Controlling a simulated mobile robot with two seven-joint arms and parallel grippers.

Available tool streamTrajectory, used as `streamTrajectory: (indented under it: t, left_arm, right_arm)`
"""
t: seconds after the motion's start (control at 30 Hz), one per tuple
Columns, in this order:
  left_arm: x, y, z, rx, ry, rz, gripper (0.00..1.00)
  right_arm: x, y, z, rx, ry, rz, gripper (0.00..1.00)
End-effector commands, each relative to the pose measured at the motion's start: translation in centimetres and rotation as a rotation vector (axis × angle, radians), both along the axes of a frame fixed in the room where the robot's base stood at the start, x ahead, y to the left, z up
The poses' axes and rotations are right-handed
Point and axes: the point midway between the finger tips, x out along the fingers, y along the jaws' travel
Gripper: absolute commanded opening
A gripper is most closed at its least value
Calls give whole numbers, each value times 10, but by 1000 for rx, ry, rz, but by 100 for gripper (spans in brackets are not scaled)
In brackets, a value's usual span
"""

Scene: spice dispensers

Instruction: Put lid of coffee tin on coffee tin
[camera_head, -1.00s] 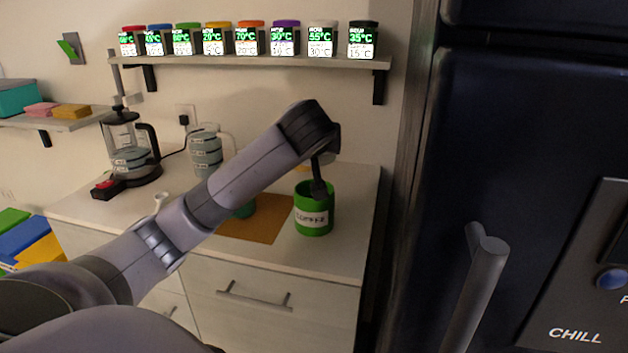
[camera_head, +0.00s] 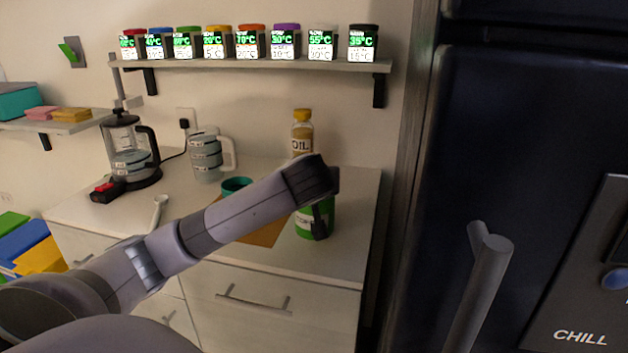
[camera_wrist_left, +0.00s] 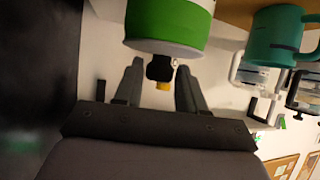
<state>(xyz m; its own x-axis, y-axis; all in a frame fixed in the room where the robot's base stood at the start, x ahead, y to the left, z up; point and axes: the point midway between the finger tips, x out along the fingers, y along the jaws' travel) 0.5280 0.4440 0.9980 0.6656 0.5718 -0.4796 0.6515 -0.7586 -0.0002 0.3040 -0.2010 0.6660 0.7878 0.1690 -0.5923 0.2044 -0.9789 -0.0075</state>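The green coffee tin (camera_head: 318,214) with a white label stands on the counter near its right end. My wrist hides part of it in the head view. It also shows upside down at the top of the left wrist view (camera_wrist_left: 180,22). My left gripper (camera_wrist_left: 160,70) is open and empty, with its two fingers apart close to the tin's rim. In the head view its fingers are mostly hidden by my wrist. I cannot make out a separate lid. My right gripper is not in view.
An oil bottle (camera_head: 302,131) with a yellow cap stands behind my wrist. A dark fridge (camera_head: 540,130) bounds the right.

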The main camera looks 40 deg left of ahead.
Motion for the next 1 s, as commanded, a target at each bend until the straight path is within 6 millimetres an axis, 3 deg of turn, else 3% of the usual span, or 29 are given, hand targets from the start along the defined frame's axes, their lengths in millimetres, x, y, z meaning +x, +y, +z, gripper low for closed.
streamTrajectory:
  t: [0.47, 0.97, 1.0]
  left_arm:
    - [-3, -4, 6, -1, -1, -2, 58]
    - [-62, -54, 49, -2, -3, -4, 58]
    - [-66, -58, 55, 0, -1, -3, 58]
  right_arm:
    - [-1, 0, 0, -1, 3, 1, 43]
    - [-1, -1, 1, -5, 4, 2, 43]
    - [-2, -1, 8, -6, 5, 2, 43]
